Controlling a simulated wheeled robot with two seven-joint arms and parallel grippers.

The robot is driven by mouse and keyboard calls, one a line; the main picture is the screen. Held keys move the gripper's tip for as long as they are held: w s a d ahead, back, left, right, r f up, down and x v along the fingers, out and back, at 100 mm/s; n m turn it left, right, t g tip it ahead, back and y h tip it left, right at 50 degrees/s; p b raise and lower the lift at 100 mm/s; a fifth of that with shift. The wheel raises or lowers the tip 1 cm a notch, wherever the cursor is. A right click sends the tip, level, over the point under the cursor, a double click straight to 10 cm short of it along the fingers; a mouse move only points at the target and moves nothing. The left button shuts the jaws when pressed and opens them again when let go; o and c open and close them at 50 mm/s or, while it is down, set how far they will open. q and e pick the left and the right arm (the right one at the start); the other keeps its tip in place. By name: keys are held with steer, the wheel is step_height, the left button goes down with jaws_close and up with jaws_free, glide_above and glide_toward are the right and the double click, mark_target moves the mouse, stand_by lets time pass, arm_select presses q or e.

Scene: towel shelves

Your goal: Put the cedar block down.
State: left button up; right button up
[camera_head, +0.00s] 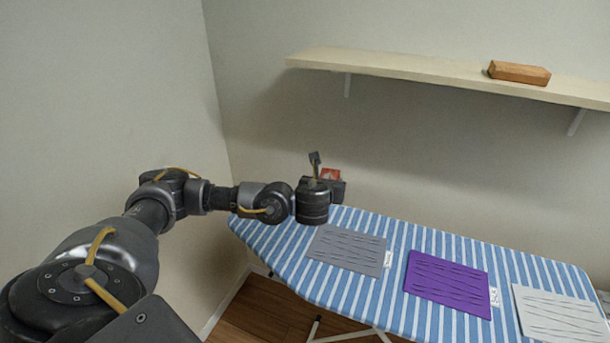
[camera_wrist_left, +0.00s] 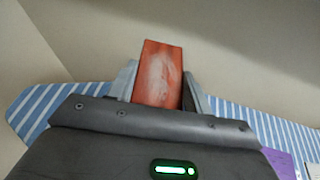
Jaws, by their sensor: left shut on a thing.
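My left gripper (camera_head: 337,187) is above the back left end of the striped ironing board (camera_head: 283,225). It is shut on a reddish-brown block, the cedar block (camera_head: 330,174), which is mostly hidden behind the gripper in the head view. In the left wrist view the block (camera_wrist_left: 158,72) stands out between the two fingers, its broad face showing a pale grain mark. The block appears to be held above the board, apart from it. My right gripper is not in view.
A grey towel (camera_head: 347,250), a purple towel (camera_head: 447,284) and a white towel (camera_head: 558,315) lie in a row on the board, with small tags beside them. A wall shelf (camera_head: 420,70) above holds an orange-brown wooden block (camera_head: 519,73); its left part is bare.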

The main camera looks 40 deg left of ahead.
arm_select(q)
steer(key=s+d+f+m+h+b, duration=0.2)
steer(key=s+d+b, duration=0.1)
steer(key=d, duration=0.4)
steer(key=s+d+f+m+t+h+b, duration=0.1)
steer(key=s+d+f+m+h+b, duration=0.1)
steer(key=d+b, duration=0.4)
steer(key=s+h, duration=0.1)
steer(key=s, duration=0.1)
steer(key=shift+s+d, duration=0.3)
steer(key=shift+d, duration=0.1)
